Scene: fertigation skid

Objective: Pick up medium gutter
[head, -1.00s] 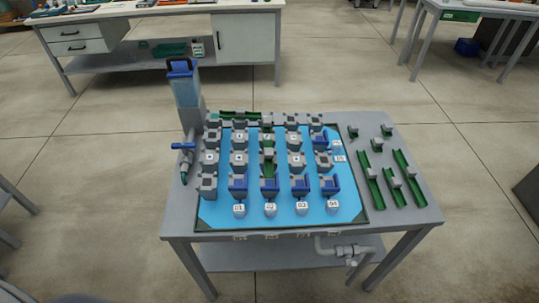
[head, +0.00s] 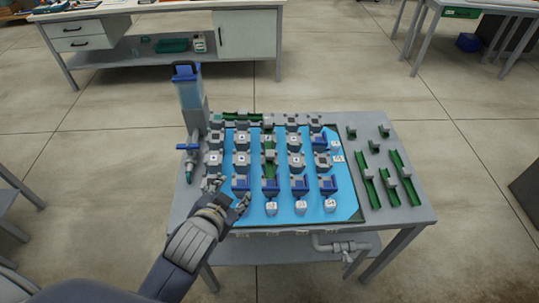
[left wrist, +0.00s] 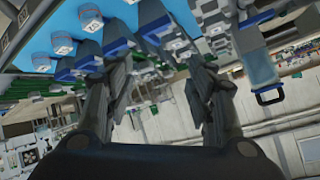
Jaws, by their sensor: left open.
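Green gutters with grey blocks lie on the right of the grey table. Two are long: one at the left (head: 363,172) and one at the right (head: 406,177). A shorter one between them (head: 386,180) looks like the medium gutter. Several very short pieces (head: 374,146) lie behind them. My left gripper (head: 230,191) is over the front left corner of the blue board, far left of these gutters. In the left wrist view the fingers (left wrist: 161,90) are apart with nothing between them. My right gripper is not in view.
The blue board (head: 345,205) carries grey blocks, blue-topped blocks (head: 300,187) and white labelled cups (head: 272,208) along its front. Green gutter pieces (head: 270,158) also sit among the blocks. A tall water container (head: 190,95) with a blue-handled valve (head: 188,147) stands at the left.

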